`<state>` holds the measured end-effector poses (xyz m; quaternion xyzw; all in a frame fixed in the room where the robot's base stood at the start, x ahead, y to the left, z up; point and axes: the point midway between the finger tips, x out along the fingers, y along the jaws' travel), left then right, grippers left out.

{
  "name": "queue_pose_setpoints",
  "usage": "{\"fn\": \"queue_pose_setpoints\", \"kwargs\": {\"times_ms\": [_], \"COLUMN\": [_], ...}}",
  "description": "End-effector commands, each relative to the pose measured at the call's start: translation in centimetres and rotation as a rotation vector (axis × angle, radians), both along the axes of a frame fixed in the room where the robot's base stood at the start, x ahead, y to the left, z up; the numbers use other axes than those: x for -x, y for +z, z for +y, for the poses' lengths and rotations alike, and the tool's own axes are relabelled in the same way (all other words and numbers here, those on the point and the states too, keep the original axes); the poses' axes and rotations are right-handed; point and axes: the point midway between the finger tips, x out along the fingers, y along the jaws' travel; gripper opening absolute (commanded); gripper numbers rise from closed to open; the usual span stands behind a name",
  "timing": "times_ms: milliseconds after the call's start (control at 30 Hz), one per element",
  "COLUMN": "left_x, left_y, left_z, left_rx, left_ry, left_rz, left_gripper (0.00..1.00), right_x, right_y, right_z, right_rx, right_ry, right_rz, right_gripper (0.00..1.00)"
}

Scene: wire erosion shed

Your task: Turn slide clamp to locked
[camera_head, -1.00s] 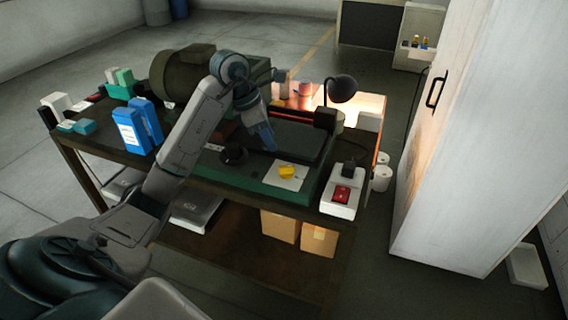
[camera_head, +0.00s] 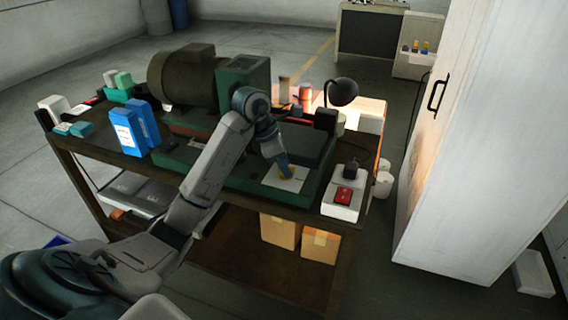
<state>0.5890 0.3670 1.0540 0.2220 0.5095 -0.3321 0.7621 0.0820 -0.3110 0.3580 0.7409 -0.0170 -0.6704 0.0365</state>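My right gripper is not in view.
A white box with a red switch (camera_head: 343,195) stands right of the plate. A black lamp (camera_head: 342,93) rises behind. Blue binders (camera_head: 134,130) and a large motor (camera_head: 186,75) are at the left. A tall white cabinet (camera_head: 480,130) stands right of the bench.

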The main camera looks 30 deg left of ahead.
Motion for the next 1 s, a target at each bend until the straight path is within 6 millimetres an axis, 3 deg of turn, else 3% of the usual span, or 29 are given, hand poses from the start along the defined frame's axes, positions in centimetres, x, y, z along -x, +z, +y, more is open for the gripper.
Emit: {"fn": "queue_pose_setpoints", "kwargs": {"times_ms": [33, 167, 667, 1000], "left_x": [0.0, 0.0, -0.1, -0.2], "left_y": [0.0, 0.0, 0.2, 0.7], "left_z": [0.0, 0.0, 0.1, 0.1], "left_rx": [0.000, 0.000, 0.000, 0.001], "left_ry": [0.000, 0.000, -0.122, -0.355], "left_rz": [0.000, 0.000, 0.000, 0.001], "left_gripper": [0.24, 0.00, 0.00, 0.00], "right_x": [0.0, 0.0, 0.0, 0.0], "right_y": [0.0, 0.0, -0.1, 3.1], "right_z": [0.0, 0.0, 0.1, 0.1], "right_rx": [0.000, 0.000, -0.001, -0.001], "right_ry": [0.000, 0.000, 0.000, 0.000], "right_rz": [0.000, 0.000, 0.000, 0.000], "right_gripper": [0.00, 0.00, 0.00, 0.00]}}
